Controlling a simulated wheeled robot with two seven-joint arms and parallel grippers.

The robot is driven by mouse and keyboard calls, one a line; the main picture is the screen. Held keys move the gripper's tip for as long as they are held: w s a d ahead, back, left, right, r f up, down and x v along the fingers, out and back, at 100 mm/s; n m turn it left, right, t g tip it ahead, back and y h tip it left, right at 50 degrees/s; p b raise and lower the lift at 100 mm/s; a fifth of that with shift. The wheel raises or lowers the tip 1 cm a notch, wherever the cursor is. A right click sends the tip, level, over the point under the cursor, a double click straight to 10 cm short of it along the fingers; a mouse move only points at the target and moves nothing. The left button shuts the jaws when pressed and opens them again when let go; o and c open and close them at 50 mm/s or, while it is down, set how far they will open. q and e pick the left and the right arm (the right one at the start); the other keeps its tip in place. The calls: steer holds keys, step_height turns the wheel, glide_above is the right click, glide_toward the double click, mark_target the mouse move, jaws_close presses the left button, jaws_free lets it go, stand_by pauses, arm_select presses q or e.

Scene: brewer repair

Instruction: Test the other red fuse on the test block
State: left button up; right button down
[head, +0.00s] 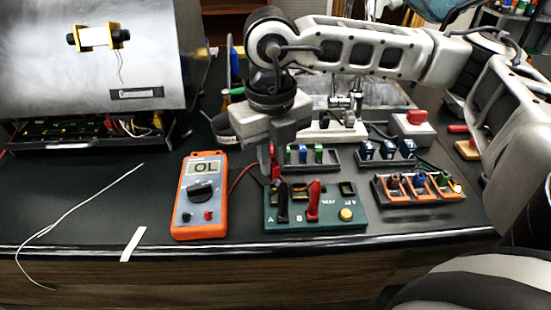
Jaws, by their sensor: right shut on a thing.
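The green test block (336,216) sits on the bench at centre front, marked A and B. A black probe (283,204) and a red probe (314,200) stand upright in it, and a yellow button (346,214) is at its right. My right gripper (269,172) points down over the block's back left part. The orange multimeter (201,195) left of the block reads OL. My left gripper is out of view.
A rack of green and blue fuses (317,159) stands behind the block. Blue parts (387,150) and an orange-trimmed tray (419,187) are to its right. The opened brewer (95,75) is at left.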

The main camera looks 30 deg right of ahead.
mark_target(275, 178)
steer(key=m, duration=0.5)
steer(key=shift+s+d, duration=0.15)
steer(key=shift+d, duration=0.1)
steer(key=shift+f+b, duration=0.5)
steer(key=shift+f, duration=0.05)
step_height(275, 178, down, 2)
steer(key=shift+f+b, duration=0.1)
steer(key=shift+b, duration=0.45)
arm_select(q)
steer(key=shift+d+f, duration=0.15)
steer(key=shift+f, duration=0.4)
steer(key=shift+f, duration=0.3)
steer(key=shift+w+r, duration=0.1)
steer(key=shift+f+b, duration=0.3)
steer(key=shift+b, duration=0.25)
arm_select(e)
steer(key=shift+f, duration=0.1)
arm_select(q)
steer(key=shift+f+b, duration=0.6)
steer(key=shift+b, duration=0.6)
arm_select(e)
steer(key=shift+f, duration=0.65)
